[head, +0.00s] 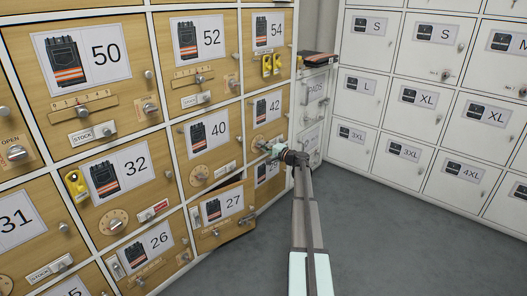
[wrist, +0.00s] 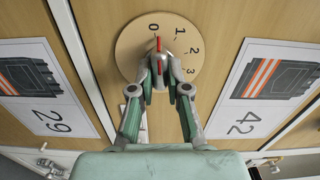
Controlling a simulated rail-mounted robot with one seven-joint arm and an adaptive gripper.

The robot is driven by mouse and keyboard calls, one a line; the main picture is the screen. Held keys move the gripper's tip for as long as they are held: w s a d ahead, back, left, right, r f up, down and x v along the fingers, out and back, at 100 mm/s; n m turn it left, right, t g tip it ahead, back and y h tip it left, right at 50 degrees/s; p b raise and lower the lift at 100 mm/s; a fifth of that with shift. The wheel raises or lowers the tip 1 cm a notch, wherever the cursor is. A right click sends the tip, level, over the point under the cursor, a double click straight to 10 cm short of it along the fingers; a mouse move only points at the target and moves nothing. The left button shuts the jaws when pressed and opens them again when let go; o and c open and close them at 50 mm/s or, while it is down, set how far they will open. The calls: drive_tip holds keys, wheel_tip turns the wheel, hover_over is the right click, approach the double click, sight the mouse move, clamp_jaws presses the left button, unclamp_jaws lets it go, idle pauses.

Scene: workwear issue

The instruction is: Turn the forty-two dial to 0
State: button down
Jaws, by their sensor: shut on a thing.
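The forty-two dial (wrist: 136,43) is a round tan disc with a knob and the numbers 0, 1, 2 and 3 around its edge, seen in the wrist view. The red pointer (wrist: 159,44) on the knob points up in that view, at or close to 0. My gripper (wrist: 160,76) is shut on the knob, its two fingers on either side. In the head view my gripper (head: 273,149) is at the door labelled 42 (head: 268,108), and it partly covers the dial.
A label reading 29 (wrist: 40,90) lies on the other side of the dial in the wrist view. The door labelled 27 (head: 226,207) stands ajar below left of my arm. White lockers (head: 410,95) line the right. The grey floor (head: 400,240) is clear.

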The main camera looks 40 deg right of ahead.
drive_tip(key=shift+w+n+b, duration=0.25)
drive_tip(key=shift+n+b, duration=0.1)
drive_tip(key=shift+n, duration=0.15)
drive_tip(key=shift+r, duration=0.15)
drive_tip(key=c, duration=1.1)
unclamp_jaws()
drive_tip(key=shift+c, duration=0.2)
drive_tip(key=shift+s, duration=0.15)
drive_tip(key=s+d, duration=0.2)
drive_tip(key=s, duration=0.9)
drive_tip(key=shift+s, duration=0.3)
drive_tip(key=shift+d, duration=0.1)
